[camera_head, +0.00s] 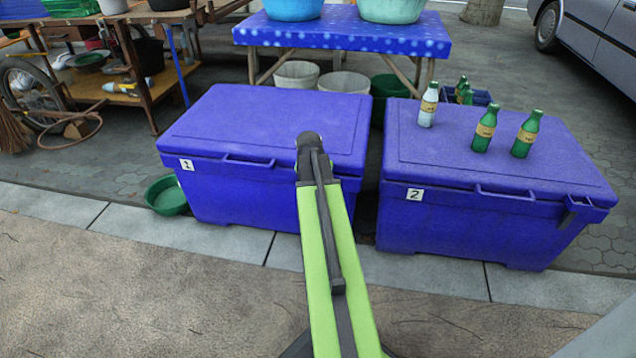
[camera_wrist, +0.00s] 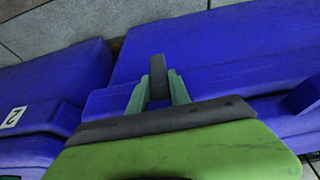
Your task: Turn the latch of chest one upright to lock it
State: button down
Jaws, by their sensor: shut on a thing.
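Chest one (camera_head: 240,190) is a blue cooler box with a "1" label and a closed lid. Its blue surface also fills the right of the wrist view (camera_wrist: 225,60). In the wrist view my gripper (camera_wrist: 158,88) has its two green fingers closed on a dark narrow bar, the latch (camera_wrist: 157,64), at the chest's edge. The latch points up in that picture; I cannot tell its exact angle on the chest. In the head view my arm reaches the right front of chest one and hides the latch and the fingers.
Chest two (camera_head: 470,220) stands just right, with a narrow gap between. A green basin (camera_head: 166,196) sits left of chest one. Pavement in front is clear.

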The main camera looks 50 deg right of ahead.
jog(key=c, duration=1.3)
grip_release()
jog(key=shift+w+a, duration=0.15)
jog(key=shift+a, duration=0.1)
jog(key=shift+o, duration=0.5)
jog(key=shift+d, duration=0.1)
jog(key=p+v, duration=1.6)
jog(key=v, duration=0.1)
jog(key=shift+r, duration=0.15)
